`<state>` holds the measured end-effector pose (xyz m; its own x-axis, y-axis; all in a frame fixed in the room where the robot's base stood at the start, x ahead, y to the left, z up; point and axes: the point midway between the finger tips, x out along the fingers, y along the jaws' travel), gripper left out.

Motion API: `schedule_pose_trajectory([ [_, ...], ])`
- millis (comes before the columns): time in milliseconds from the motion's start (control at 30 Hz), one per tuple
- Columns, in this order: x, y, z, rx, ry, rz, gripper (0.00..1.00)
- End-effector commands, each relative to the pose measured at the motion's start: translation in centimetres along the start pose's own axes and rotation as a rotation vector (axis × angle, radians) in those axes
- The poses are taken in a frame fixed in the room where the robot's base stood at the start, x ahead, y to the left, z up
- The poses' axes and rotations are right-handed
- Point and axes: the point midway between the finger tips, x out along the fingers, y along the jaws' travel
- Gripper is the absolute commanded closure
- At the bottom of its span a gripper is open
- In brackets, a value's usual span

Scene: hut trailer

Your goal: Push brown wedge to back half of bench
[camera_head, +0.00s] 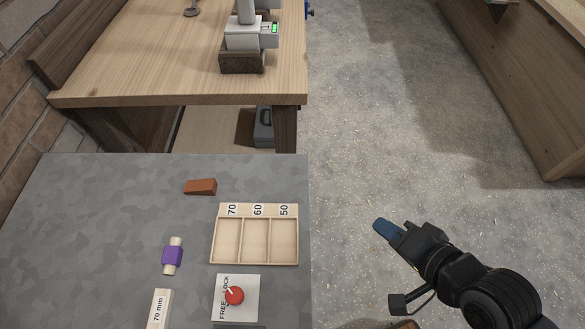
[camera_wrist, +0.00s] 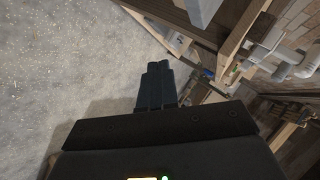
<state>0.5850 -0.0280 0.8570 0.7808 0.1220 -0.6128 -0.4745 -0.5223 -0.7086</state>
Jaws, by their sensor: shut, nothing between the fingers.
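The brown wedge (camera_head: 201,187) lies on the grey bench (camera_head: 110,215) in the head view, near the bench's far edge and left of its right edge. My gripper (camera_head: 381,229) is to the right of the bench, over the open floor, apart from the wedge. Its blue fingertips are shut and empty. In the wrist view my gripper (camera_wrist: 158,68) shows its fingers together, pointing away over the floor. The wedge is not visible in the wrist view.
On the bench are a wooden tray (camera_head: 298,236) labelled 70, 60 and 50, a purple-banded piece (camera_head: 172,256), a 70 mm block (camera_head: 160,310) and a panel with a red knob (camera_head: 234,296). A wooden table (camera_head: 150,70) stands beyond. The floor (camera_head: 400,120) at right is clear.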

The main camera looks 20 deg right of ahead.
Motion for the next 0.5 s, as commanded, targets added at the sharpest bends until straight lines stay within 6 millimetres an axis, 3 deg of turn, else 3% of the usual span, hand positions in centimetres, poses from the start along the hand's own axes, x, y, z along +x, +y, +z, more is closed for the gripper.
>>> schedule_pose_trajectory([
  [33,1.8,-0.7,-0.2,0.075,-0.027,0.006,1.00],
  [200,6.1,-3.0,-0.2,0.352,-0.140,0.064,1.00],
  [500,11.3,-9.9,1.0,0.807,-0.364,0.220,1.00],
])
